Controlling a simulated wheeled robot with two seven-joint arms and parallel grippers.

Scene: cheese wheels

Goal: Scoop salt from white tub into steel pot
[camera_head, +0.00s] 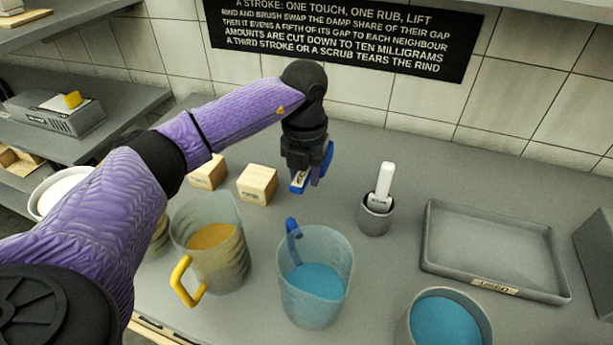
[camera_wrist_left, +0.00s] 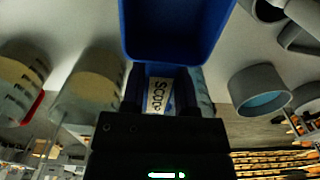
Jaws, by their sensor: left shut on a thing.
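My left gripper (camera_head: 307,172) is shut on the blue scoop (camera_head: 299,182), holding it above the grey counter behind the jugs. In the left wrist view the scoop (camera_wrist_left: 172,28) reaches past the fingers, its white label (camera_wrist_left: 158,96) between them; I see no salt on its visible part. The white tub (camera_head: 45,196), with white contents, is at the far left, partly hidden behind my left arm. A grey, steel-looking pot (camera_head: 402,330) with blue liquid stands at the lower right, cut off by the picture's edge. My right gripper is out of view.
A yellow-handled jug (camera_head: 238,272) and a blue-handled jug (camera_head: 338,262) stand in front. Two wooden blocks (camera_head: 257,183) sit behind them. A small grey cup (camera_head: 376,219) holds a white-handled tool (camera_head: 384,180). A grey tray (camera_head: 490,245) lies at the right.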

